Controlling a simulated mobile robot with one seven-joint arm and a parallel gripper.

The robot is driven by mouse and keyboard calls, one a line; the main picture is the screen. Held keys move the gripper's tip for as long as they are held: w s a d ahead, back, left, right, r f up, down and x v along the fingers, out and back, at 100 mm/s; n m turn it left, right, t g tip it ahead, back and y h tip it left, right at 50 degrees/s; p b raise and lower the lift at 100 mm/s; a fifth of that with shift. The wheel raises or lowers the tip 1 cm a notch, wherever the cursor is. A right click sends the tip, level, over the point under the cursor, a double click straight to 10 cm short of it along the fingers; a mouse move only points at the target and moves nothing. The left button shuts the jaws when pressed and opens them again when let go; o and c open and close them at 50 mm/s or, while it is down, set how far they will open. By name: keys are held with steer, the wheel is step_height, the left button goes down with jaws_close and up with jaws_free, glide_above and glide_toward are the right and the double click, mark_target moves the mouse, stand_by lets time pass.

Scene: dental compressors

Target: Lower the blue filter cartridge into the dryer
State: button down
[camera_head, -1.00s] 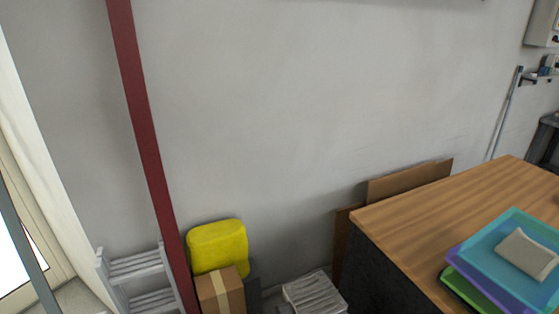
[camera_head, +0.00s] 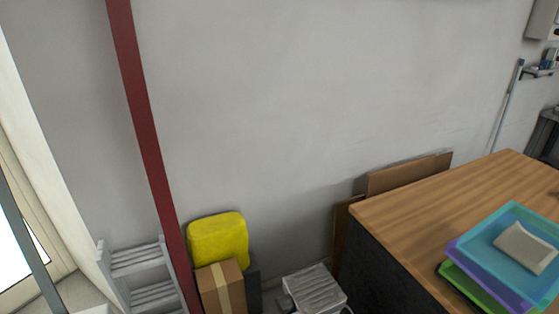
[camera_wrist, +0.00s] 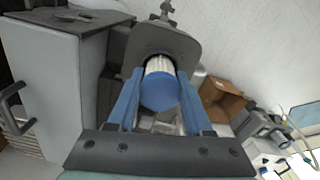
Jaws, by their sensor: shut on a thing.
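In the wrist view, my gripper (camera_wrist: 160,82) has its two blue fingers on either side of the filter cartridge (camera_wrist: 160,93) and is shut on it. The cartridge has a round blue end facing the camera and a white ribbed body beyond it. A dark grey rounded housing (camera_wrist: 165,38), which may be the dryer, lies just past the fingertips. The white end of the cartridge meets its edge in the picture; I cannot tell whether it is inside or only in front. Neither my gripper nor the cartridge shows in the head view.
In the wrist view, a grey cabinet (camera_wrist: 45,85) stands at left and an open cardboard box (camera_wrist: 220,100) at right. The head view shows a wooden-topped table (camera_head: 450,205) with stacked trays (camera_head: 505,235), a yellow container (camera_head: 218,240) and a red post (camera_head: 140,105).

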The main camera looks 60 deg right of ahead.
steer(key=shift+f, duration=0.15)
steer(key=shift+f+b, duration=0.5)
steer(key=shift+f, duration=0.1)
steer(key=shift+c, duration=1.2)
jaws_free()
steer(key=shift+r, duration=0.1)
step_height(320, 180, up, 13)
steer(key=shift+p, duration=0.4)
